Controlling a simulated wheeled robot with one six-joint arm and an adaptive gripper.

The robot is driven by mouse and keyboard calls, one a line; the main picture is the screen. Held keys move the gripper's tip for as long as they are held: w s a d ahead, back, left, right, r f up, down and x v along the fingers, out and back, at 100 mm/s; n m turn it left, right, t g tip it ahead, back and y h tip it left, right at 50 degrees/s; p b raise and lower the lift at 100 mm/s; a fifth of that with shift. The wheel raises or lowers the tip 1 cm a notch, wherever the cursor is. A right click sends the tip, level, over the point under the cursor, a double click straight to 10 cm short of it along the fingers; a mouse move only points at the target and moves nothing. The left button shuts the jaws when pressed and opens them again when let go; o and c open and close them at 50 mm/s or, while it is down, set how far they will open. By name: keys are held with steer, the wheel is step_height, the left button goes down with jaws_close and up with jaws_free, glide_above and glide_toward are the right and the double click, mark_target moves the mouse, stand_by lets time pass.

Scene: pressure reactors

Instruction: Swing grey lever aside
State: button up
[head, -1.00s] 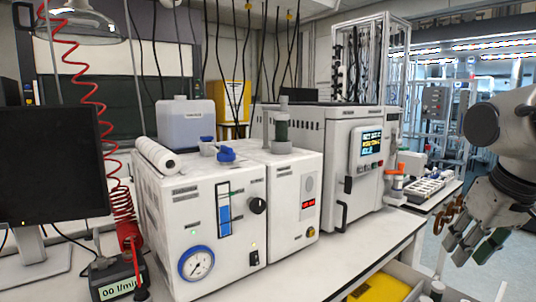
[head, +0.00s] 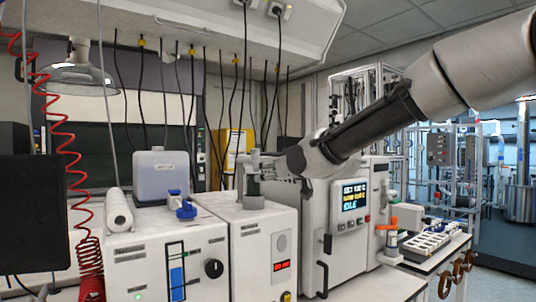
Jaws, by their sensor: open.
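My arm reaches in from the upper right, and my gripper (head: 262,163) is at its left end, above the small white box unit. Its grey fingers are open and overlap the top of a dark grey-green upright cylinder (head: 252,186) in the picture. I cannot tell whether they touch it. No grey lever can be made out with certainty. It may be hidden behind my arm and gripper, or too small to tell. The white instrument (head: 352,250) with a lit display stands right of the cylinder, partly behind my arm.
A white unit with a black knob (head: 214,268) and a blue valve (head: 184,206) stands at the left. Black cables hang above. Brown rings (head: 458,275) are at the bench edge.

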mark_target(258, 152)
steer(key=r, duration=0.1)
steer(key=r+t, duration=0.1)
steer(key=r, duration=0.1)
steer(key=w+r+t+y, duration=0.1)
steer(key=r, duration=0.1)
steer(key=shift+a+r, duration=0.1)
steer(key=shift+a, duration=0.15)
steer(key=x, duration=0.7)
jaws_close()
